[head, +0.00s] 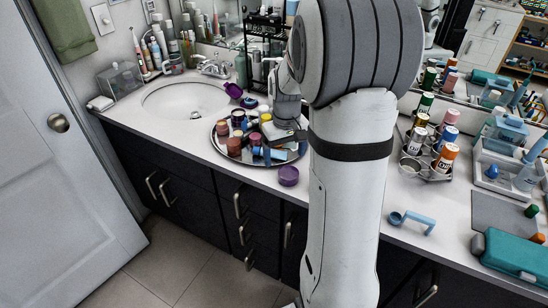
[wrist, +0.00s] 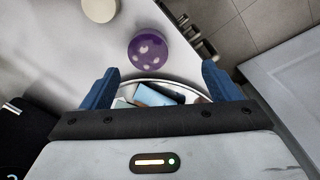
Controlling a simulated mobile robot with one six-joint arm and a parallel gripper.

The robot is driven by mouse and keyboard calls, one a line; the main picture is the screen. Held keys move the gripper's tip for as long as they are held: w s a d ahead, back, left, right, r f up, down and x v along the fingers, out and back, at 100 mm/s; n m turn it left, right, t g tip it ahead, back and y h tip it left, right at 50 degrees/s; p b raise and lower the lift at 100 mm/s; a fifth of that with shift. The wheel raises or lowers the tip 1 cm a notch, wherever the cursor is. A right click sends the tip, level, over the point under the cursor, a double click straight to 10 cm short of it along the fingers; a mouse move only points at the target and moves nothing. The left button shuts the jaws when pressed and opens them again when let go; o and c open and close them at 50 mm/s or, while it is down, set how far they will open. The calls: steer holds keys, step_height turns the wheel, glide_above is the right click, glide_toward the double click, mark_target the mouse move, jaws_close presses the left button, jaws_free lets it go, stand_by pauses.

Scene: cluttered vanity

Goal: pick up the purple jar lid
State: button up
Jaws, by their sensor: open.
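A round purple lid (head: 289,175) with pale spots on top lies on the white counter, close to its front edge and just outside the round mirrored tray (head: 222,150). In the wrist view the purple lid (wrist: 148,53) is beyond the fingertips, roughly centred between them and not touched. My gripper (wrist: 160,84) is open and empty, its two blue fingers wide apart above the rim of the tray. In the head view my arm hides part of the tray, and the fingers are hard to make out there. A second purple piece (head: 233,90) is by the sink.
Several small jars and bottles (head: 234,146) crowd the tray. A cream round object (wrist: 100,8) lies beyond the lid in the wrist view. A bottle rack (head: 428,172), a blue-handled item (head: 412,220) and a teal case (head: 515,262) are at the right. Counter around the lid is bare.

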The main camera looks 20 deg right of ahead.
mark_target(289, 173)
steer(key=shift+w+d+f, duration=0.55)
steer(key=shift+d+f, duration=0.15)
steer(key=shift+f, duration=0.05)
steer(key=f, duration=0.5)
steer(key=f+p, duration=0.1)
steer(key=f, duration=0.1)
steer(key=shift+s+d+f, duration=0.1)
steer(key=shift+d+f, duration=0.2)
steer(key=shift+f, duration=0.05)
steer(key=shift+c, duration=0.2)
steer(key=c, duration=1)
